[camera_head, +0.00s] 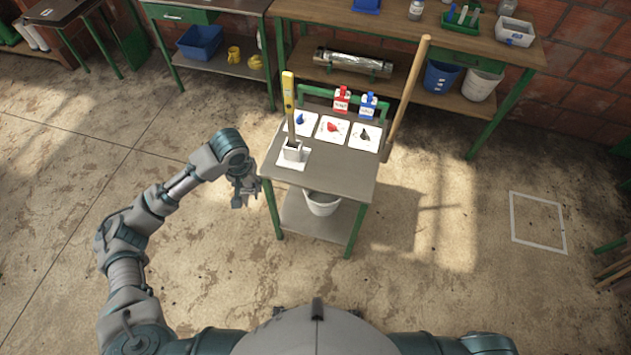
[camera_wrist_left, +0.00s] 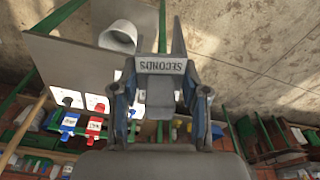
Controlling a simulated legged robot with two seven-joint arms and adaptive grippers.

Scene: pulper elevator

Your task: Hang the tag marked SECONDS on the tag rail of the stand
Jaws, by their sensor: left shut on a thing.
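My left gripper (camera_head: 243,190) is just left of the stand (camera_head: 335,178), beside its left edge in the head view. In the left wrist view the gripper (camera_wrist_left: 160,95) is shut on a grey tag marked SECONDS (camera_wrist_left: 163,66), whose lettering appears upside down. The tag is hard to make out in the head view. The green tag rail (camera_head: 312,90) runs along the stand's back edge. A red-and-white tag (camera_head: 342,99) and a blue-and-white tag (camera_head: 367,106) hang on it. My right gripper is out of view.
A wooden pole (camera_head: 408,95) rises at the right edge. A bucket (camera_head: 322,202) sits below. Open floor lies left.

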